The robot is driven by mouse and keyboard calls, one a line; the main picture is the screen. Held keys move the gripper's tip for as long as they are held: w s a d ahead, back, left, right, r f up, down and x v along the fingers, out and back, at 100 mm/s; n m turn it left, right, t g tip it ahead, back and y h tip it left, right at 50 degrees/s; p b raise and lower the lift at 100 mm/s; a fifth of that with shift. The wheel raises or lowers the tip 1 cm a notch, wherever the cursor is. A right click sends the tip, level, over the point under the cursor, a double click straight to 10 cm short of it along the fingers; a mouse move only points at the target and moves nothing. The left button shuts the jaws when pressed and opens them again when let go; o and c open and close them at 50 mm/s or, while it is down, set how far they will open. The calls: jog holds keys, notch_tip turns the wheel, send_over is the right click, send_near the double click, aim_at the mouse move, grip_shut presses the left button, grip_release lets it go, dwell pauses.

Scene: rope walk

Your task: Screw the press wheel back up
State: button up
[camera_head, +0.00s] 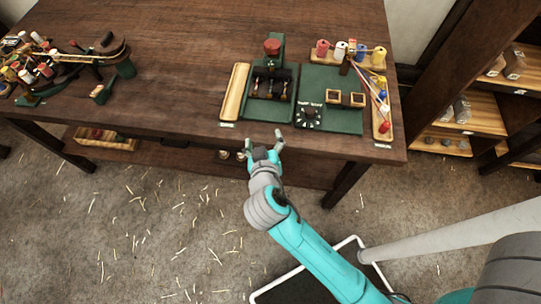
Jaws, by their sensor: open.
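The press (276,82) stands on a dark green base on the wooden table. A red round knob or wheel (272,46) shows at its top; I take it to be the press wheel, but it is small here. My gripper (264,142) is open and empty at the table's front edge. It is in front of the press and apart from it, pointing toward the table. How far the wheel is screwed down cannot be told from this view.
A wooden tray (235,92) lies left of the press. A black dial (308,116), small wooden frames (346,98) and coloured spools (340,50) with threads stand to the right. Cluttered tools (60,62) fill the table's left end. The table's middle (180,70) is clear.

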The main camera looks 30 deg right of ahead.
jog(key=shift+n+y, duration=0.8)
jog(key=shift+s+d+f, duration=0.15)
jog(key=shift+s+f, duration=0.6)
jog(key=shift+s, duration=0.15)
jog(key=shift+s+d+f, duration=0.1)
jog(key=shift+s+f, duration=0.6)
jog(key=shift+s, duration=0.2)
